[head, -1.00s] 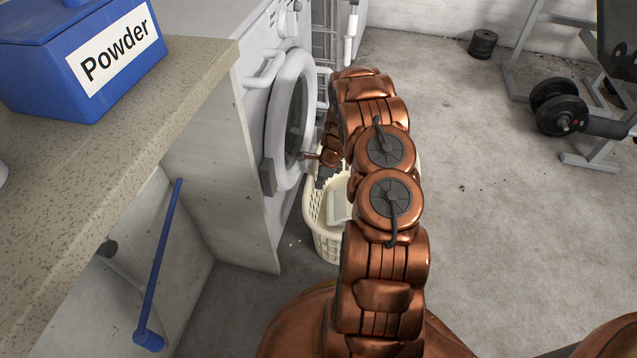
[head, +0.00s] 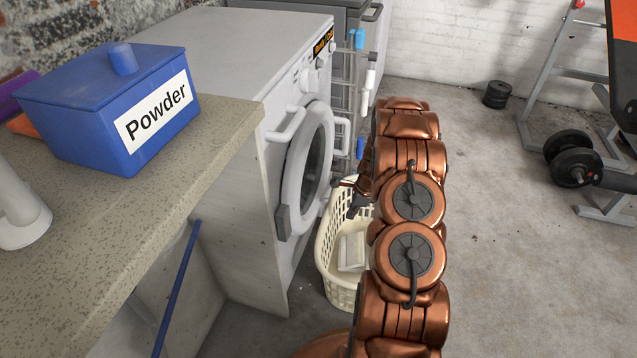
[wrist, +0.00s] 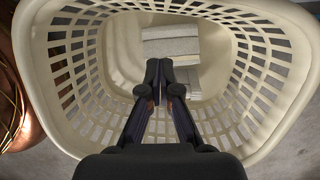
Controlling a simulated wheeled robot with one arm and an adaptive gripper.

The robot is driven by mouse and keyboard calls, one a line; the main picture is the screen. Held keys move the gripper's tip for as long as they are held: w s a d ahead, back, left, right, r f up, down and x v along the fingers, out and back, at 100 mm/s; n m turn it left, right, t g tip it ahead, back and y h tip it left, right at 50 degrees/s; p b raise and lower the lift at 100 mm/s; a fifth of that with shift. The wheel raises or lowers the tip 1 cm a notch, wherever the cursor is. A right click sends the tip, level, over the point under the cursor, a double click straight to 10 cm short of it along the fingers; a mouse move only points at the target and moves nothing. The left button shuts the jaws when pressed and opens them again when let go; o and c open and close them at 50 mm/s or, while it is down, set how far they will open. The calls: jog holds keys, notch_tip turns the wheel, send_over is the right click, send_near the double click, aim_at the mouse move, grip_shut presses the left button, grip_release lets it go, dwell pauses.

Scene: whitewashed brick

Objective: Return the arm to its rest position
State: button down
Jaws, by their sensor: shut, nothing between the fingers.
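My arm is copper-coloured and reaches forward in the head view, beside the washing machine (head: 265,190). My gripper (head: 353,208) is mostly hidden behind the arm links there, above the cream laundry basket (head: 326,262). In the wrist view my gripper (wrist: 166,68) points down over the basket (wrist: 62,105). Its two dark fingers are together with nothing between them. Grey and white folded-looking items (wrist: 172,48) lie in the basket, below the fingertips and apart from them as far as I can tell.
The washing machine's round door (head: 303,165) is shut, just left of the basket. A counter (head: 150,215) with a blue Powder box (head: 75,125) is at left. Dumbbells (head: 572,160) and a bench stand at right. Open concrete floor lies right of my arm.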

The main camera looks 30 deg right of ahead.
jog(key=s+a+r+n+g+p, duration=0.15)
jog(key=a+r+n+p, duration=0.45)
jog(key=r, duration=0.8)
jog(key=s+a+r+n+p, duration=0.3)
jog(key=a+r+p, duration=0.3)
jog(key=r, duration=0.7)
jog(key=s+a+r+n+p, duration=0.2)
jog(key=a+r+n+p, duration=0.25)
jog(key=a+r, duration=0.65)
jog(key=s+a+r+n+p, duration=0.3)
jog(key=s+r+n+p, duration=0.1)
jog(key=s+r, duration=0.4)
jog(key=s+a+r+n+g+h+p, duration=0.1)
jog(key=s+a+r+n+p, duration=0.2)
jog(key=s+r, duration=0.6)
jog(key=s+a+r+n+g+h+p, duration=0.1)
jog(key=s+a+r+n+p, duration=0.3)
jog(key=s+r+p, duration=0.3)
jog(key=shift+s+r+n, duration=0.75)
jog(key=shift+s+r, duration=0.35)
jog(key=shift+r, duration=0.65)
